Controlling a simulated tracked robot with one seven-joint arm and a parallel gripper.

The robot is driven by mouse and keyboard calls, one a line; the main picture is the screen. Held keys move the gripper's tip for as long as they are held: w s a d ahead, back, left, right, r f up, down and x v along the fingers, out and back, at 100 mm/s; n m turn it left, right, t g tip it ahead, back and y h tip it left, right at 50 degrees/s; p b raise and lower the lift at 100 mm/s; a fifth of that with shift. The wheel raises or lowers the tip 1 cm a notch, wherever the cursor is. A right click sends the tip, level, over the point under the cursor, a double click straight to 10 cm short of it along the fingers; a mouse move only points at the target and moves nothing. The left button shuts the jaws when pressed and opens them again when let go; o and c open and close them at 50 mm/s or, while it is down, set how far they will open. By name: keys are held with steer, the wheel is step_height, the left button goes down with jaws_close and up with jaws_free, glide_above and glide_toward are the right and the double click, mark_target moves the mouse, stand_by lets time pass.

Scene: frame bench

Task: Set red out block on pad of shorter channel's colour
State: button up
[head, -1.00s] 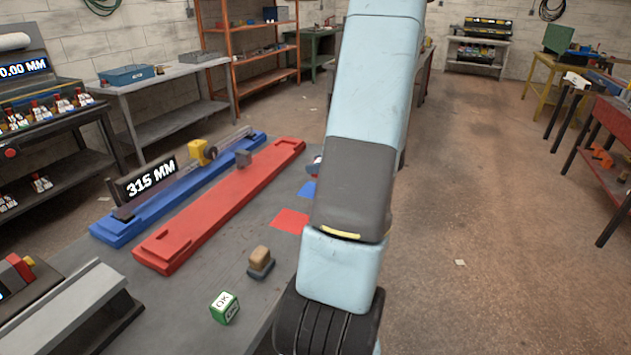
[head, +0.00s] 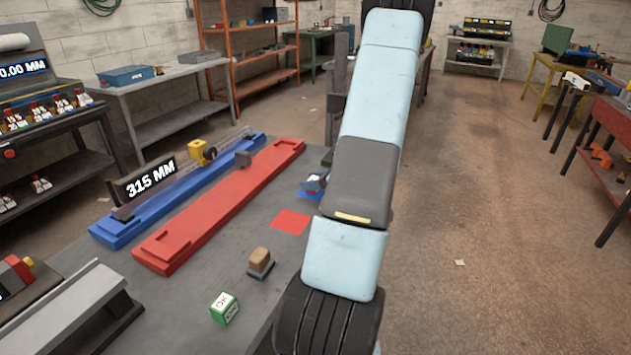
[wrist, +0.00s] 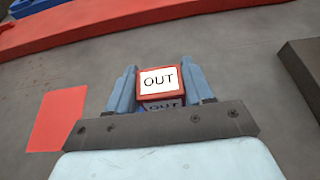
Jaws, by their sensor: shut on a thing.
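My gripper (wrist: 160,88) is shut on the red out block (wrist: 160,80), whose white OUT label faces the wrist camera. The blue channel (head: 118,230) carries a gauge (head: 150,178) reading 315 MM with a yellow slider (head: 196,152).
A green OK block (head: 224,308) and a brown-topped stamp (head: 260,262) stand on the grey bench near the front. A grey rail (head: 65,310) is at front left. A dark upright post (head: 338,90) stands behind the bench. Bare bench surrounds the red pad.

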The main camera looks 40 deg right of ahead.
steer(key=shift+f, duration=0.15)
steer(key=o, duration=1.2)
steer(key=shift+c, duration=0.2)
